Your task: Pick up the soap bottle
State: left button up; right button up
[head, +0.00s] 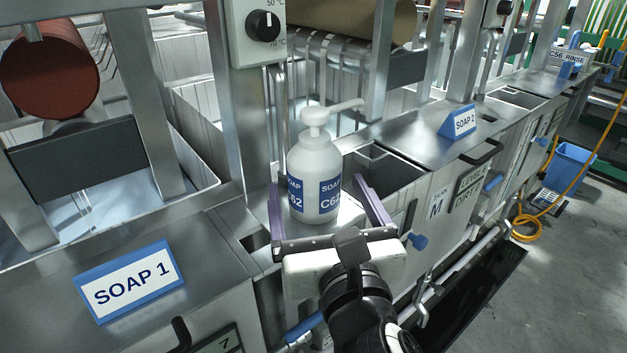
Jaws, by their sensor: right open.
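The soap bottle (315,165) is white with a pump top and blue labels. It stands upright on the metal ledge in the middle of the head view. My right gripper (315,188) is open, with one purple finger on the left of the bottle and the other on its right. The bottle's lower part stands between the fingers, with a visible gap at the right finger; I cannot tell whether the left finger touches it. My left gripper is not in view.
A SOAP 1 sign (130,281) stands at the front left, and a SOAP 2 sign (459,122) at the back right. An open compartment (385,170) lies right of the bottle. A metal post (235,110) rises behind it on the left. A blue bin (569,168) stands on the floor.

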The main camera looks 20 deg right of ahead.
aim_at(314, 164)
jog(key=w, duration=0.2)
jog(key=w+d, duration=0.1)
jog(key=w, duration=0.1)
jog(key=w+p, duration=0.1)
jog(key=w, duration=0.1)
jog(key=shift+w+d+r, duration=0.15)
jog(key=shift+r, duration=0.25)
jog(key=c, duration=2)
jog(key=shift+r, duration=0.25)
jog(key=shift+c, duration=0.5)
